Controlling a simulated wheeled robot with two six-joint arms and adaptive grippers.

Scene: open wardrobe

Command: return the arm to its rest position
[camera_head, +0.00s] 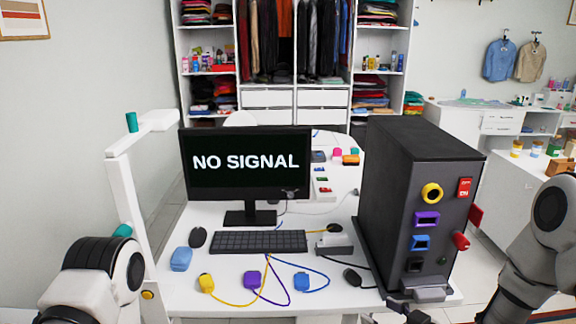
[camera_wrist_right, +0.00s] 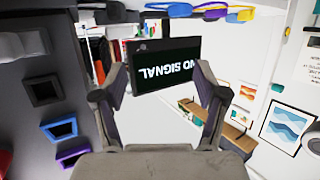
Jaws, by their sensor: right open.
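My right arm (camera_head: 525,265) comes in from the lower right of the head view. Its gripper (camera_head: 408,312) is low at the bottom edge, partly cut off, in front of the black computer case (camera_head: 415,185). In the right wrist view the two fingers of this gripper (camera_wrist_right: 160,68) stand wide apart with nothing between them. The case's side with ports is close on the left of that view. My left arm (camera_head: 100,272) shows at the lower left of the head view; its gripper is out of frame.
A white desk (camera_head: 185,300) holds a monitor (camera_head: 247,176) reading "NO SIGNAL", a keyboard (camera_head: 258,242) and yellow, purple and blue plugs on cables near the front edge. A white post (camera_head: 125,200) rises at the left. A wardrobe (camera_head: 268,98) stands behind.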

